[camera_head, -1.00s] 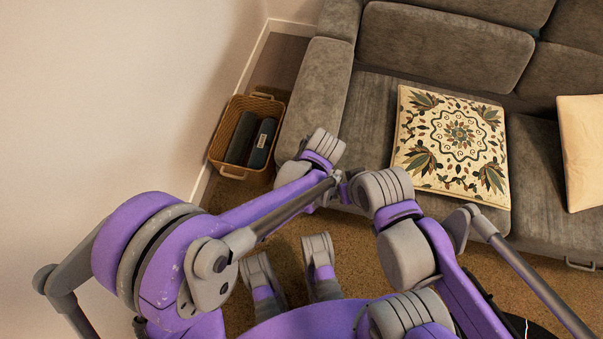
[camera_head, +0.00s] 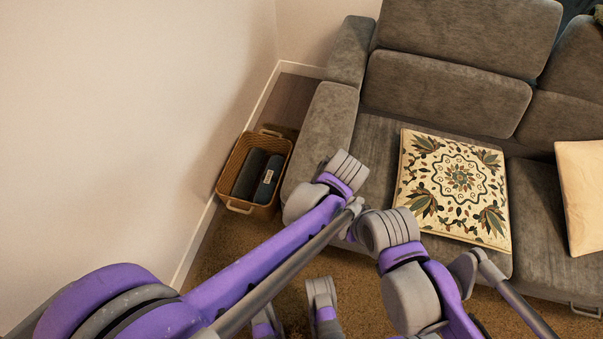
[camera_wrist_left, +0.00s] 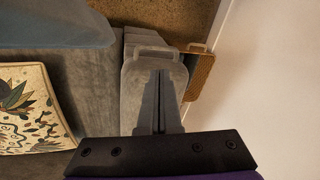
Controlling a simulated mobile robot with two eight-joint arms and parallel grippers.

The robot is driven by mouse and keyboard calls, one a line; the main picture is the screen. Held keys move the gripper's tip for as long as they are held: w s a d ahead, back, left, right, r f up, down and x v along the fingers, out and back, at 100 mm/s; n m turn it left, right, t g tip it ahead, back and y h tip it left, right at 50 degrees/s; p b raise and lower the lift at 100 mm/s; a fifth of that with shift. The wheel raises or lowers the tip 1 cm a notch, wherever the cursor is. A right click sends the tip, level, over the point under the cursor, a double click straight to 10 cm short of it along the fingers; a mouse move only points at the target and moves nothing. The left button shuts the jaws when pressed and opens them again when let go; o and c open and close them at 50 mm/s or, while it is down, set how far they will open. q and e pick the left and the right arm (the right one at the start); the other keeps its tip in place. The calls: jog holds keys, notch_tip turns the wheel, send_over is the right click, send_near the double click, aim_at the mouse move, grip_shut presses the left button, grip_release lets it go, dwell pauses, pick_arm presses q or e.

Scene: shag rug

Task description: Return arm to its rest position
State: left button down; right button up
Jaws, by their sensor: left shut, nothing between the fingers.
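My left arm comes in from the left in the head view and reaches toward the sofa's left armrest, ending in grey and purple joints. My left gripper (camera_wrist_left: 160,100) shows in the left wrist view, with its two dark fingers together and nothing between them. The grey sofa (camera_head: 320,122) and its patterned cushion (camera_wrist_left: 28,108) lie below and to the left of it in that view. My left fingers cannot be made out in the head view. My right arm is at the lower right of the head view; its gripper is not visible.
A wicker basket (camera_head: 233,178) with dark rolled items (camera_head: 262,180) stands on the floor between the wall (camera_head: 120,130) and the sofa armrest. The patterned cushion (camera_head: 455,188) and a plain cream cushion (camera_head: 582,195) lie on the seat. Brown rug (camera_head: 225,258) covers the floor.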

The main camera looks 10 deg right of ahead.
pick_arm(q)
jog(key=a+r+n+h, duration=0.1)
jog(key=a+r, duration=0.3)
jog(key=a, duration=1.1)
jog(key=s+a+n+t, duration=0.1)
jog(key=s+a, duration=0.3)
jog(key=a, duration=0.3)
jog(key=s+a+n+t, duration=0.1)
jog(key=s+a+t, duration=0.1)
jog(key=s+a, duration=0.45)
jog(key=w+r+p, duration=0.2)
jog(key=r+p, duration=0.5)
jog(key=r, duration=0.1)
jog(key=w+r+p, duration=0.2)
jog(key=r+p, duration=0.5)
jog(key=r, duration=0.2)
jog(key=shift+a+r+h+p, duration=0.2)
jog(key=shift+a+h+p, duration=0.2)
pick_arm(e)
notch_tip(320, 180, up, 17)
jog(key=w, duration=0.2)
jog(key=shift+f+t, duration=0.2)
jog(key=shift+t, duration=0.2)
